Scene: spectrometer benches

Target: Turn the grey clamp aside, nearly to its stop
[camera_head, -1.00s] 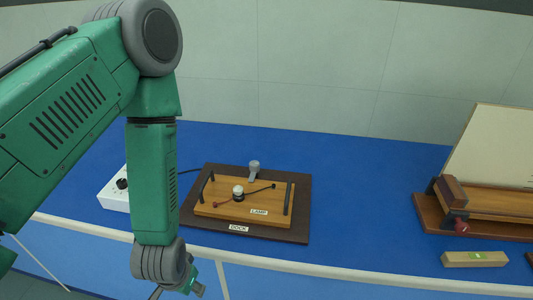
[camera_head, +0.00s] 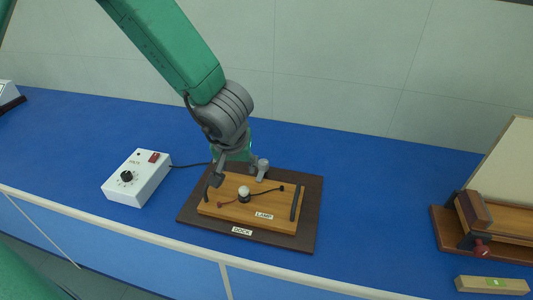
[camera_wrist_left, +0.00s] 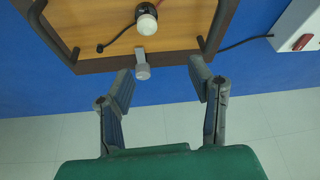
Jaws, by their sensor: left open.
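The grey clamp (camera_head: 262,167) stands at the back edge of the dark dock board (camera_head: 308,210), behind the wooden lamp base (camera_head: 290,228). In the left wrist view the clamp (camera_wrist_left: 142,62) appears just beyond the open fingers (camera_wrist_left: 160,82), closer to the left-hand finger. The space between the fingers is empty. I cannot tell whether a finger touches the clamp. My right gripper is not in view.
The lamp base carries a small bulb (camera_head: 244,191), leads and two dark handles. A white control box (camera_head: 137,178) stands to the left, its cable running towards the dock. A wooden stand (camera_head: 490,245) and a wooden block (camera_head: 491,285) are at the right. Blue bench between is clear.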

